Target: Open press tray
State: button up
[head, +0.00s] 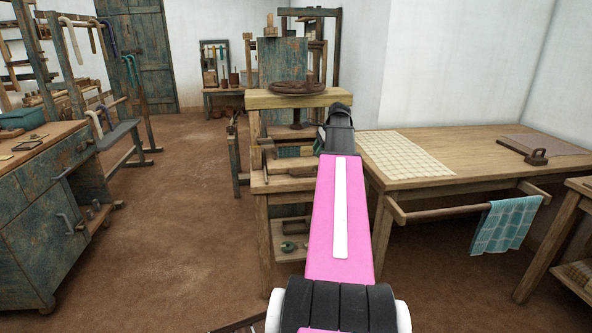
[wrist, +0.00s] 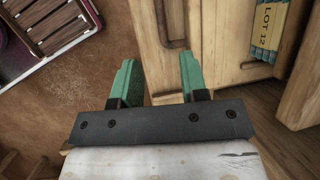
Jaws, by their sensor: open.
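The wooden press (head: 300,99) stands in the middle of the head view, with a wheel on its top beam. A shallow wooden tray-like part (head: 284,183) sits low in its frame, partly hidden by my arm. In the wrist view, my gripper (wrist: 159,78) is open, with two green fingers apart and nothing between them. A pale wooden front (wrist: 215,45) with a dark bar handle (wrist: 172,42) lies just beyond the fingertips. I cannot tell whether the fingers touch it. The front appears to belong to the press tray.
A table (head: 460,160) with a checked cloth stands right of the press, with a towel rail (head: 465,205) in front. A blue-green workbench (head: 45,200) stands at left. The floor between is clear.

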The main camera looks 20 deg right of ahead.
aim_at(307, 173)
jog(key=x, duration=1.1)
jog(key=shift+a+r, duration=0.1)
grip_shut()
